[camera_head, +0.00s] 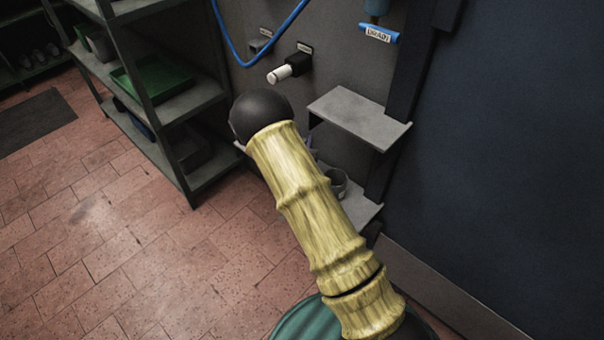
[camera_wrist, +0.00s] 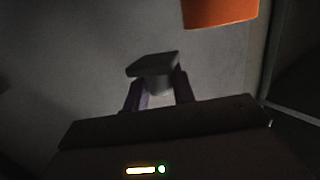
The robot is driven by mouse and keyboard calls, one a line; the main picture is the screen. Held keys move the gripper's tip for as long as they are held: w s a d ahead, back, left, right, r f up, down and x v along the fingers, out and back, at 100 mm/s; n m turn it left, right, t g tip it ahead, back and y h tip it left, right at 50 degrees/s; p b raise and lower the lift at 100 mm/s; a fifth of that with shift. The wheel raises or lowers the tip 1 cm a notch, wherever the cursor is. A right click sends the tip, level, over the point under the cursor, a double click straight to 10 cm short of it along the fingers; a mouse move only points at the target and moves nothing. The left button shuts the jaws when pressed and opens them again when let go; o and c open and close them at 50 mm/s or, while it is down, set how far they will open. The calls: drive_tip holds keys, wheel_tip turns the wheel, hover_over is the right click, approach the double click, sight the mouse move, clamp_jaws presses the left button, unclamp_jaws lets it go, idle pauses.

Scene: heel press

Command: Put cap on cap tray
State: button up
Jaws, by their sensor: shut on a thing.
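My gripper (camera_wrist: 160,80) shows in the wrist view as two purple fingers, shut on a small grey piece (camera_wrist: 152,64). It has a flat top and a rounded lower part, and I take it to be the cap. In the head view my arm hides most of the gripper; only a bit of purple finger shows beside the dark wrist ball. A bare grey ledge (camera_head: 360,115) juts from the wall to the right of the gripper. A lower ledge (camera_head: 362,212) is partly hidden by my arm, with a grey cup (camera_head: 337,182) at it. I cannot tell which ledge is the cap tray.
A black fitting with a white end (camera_head: 290,68) sticks out of the wall above the gripper. A blue hose (camera_head: 237,50) and a labelled blue handle (camera_head: 380,34) are higher up. A rack (camera_head: 165,90) stands left. An orange thing (camera_wrist: 220,10) shows in the wrist view.

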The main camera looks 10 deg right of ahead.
wheel_tip(320, 180, down, 6)
drive_tip(key=shift+f+b, duration=0.1)
drive_tip(key=shift+b, duration=1)
drive_tip(key=shift+f+b, duration=0.7)
drive_tip(key=shift+f, duration=1.1)
drive_tip(key=shift+f, duration=0.1)
drive_tip(key=o, duration=0.7)
